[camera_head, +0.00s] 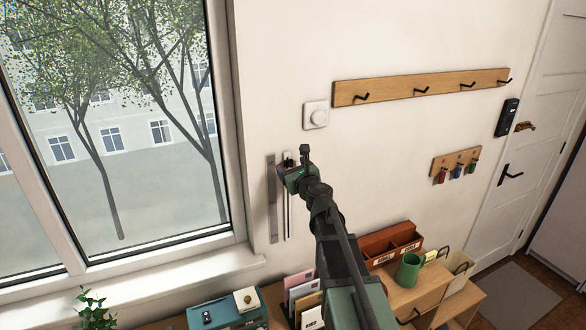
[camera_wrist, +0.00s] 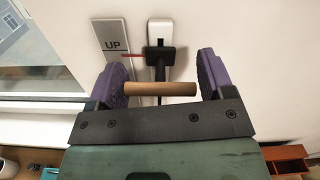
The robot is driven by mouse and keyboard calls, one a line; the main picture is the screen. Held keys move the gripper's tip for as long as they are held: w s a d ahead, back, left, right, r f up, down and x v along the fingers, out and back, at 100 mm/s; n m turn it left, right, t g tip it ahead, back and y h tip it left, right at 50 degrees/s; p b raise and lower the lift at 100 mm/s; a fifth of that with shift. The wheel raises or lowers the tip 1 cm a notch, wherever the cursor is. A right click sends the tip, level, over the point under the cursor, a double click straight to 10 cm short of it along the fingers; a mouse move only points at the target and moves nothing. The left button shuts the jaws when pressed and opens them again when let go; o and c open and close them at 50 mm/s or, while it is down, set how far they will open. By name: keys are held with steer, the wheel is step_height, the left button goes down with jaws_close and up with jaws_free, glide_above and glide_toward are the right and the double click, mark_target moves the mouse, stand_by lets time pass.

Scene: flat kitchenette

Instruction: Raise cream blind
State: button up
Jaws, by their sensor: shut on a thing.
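No cream blind shows; the window (camera_head: 120,120) at left in the head view is uncovered where I see it. My gripper (camera_head: 286,172) is at the wall just right of the window. In the wrist view its purple fingers (camera_wrist: 163,85) are shut on a wooden crossbar (camera_wrist: 160,89), one at each end. Behind the bar is a black slider block (camera_wrist: 160,53) with a red pointer, below a white wall piece (camera_wrist: 160,28).
The grey plate (camera_head: 271,200) runs down the wall beside the window frame. A desk below holds a green box (camera_head: 225,312), letter racks and a green mug (camera_head: 409,270).

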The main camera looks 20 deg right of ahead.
steer(key=o, duration=1)
steer(key=shift+a+r, duration=0.1)
steer(key=shift+o, duration=0.3)
steer(key=shift+a, duration=0.1)
steer(key=shift+s, duration=0.15)
steer(key=s, duration=1)
steer(key=shift+s+d, duration=0.3)
